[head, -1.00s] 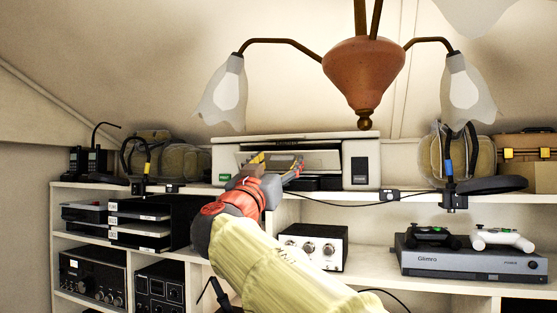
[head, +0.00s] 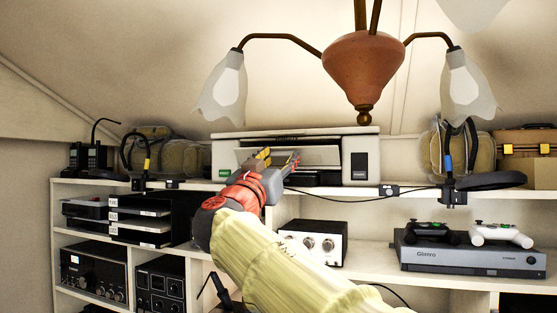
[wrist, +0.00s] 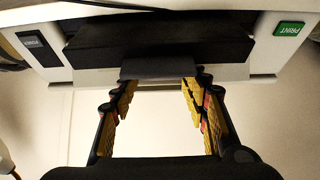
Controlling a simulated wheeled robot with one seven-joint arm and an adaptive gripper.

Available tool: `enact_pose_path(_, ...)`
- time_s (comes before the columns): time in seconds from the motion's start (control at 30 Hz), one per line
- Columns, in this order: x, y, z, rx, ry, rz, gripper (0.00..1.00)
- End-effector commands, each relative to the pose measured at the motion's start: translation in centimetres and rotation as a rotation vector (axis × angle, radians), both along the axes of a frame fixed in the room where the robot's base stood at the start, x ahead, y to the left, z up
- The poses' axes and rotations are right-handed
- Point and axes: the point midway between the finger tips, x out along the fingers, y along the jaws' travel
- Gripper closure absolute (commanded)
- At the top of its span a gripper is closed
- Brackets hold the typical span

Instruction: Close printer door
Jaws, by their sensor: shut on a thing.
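The white printer (head: 227,156) stands on the top shelf, with a front opening and a pale door panel (head: 318,156) across it. My gripper (head: 277,162) is at this opening, in front of its left half. In the wrist view the printer (wrist: 230,70) appears upside down, with a dark recess. My gripper (wrist: 158,84) has its yellow-padded fingers on either side of a dark grey tab (wrist: 158,68) at the front, and is shut on this part of the door. The arm and gripper hide the lower left of the opening in the head view.
A lamp (head: 364,72) hangs in front of and above the printer. Headphones on stands (head: 447,165) flank it on both sides. A cable (head: 370,199) runs along the shelf edge.

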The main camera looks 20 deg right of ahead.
Motion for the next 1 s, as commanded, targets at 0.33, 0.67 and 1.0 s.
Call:
enact_pose_path(0.33,0.1,0.0,0.4,0.019,0.027,0.001,0.80)
enact_pose_path(0.67,0.5,-0.2,2.1,0.124,0.183,0.003,0.80)
enact_pose_path(1.0,1.1,-0.7,3.3,0.234,0.350,0.001,0.80)
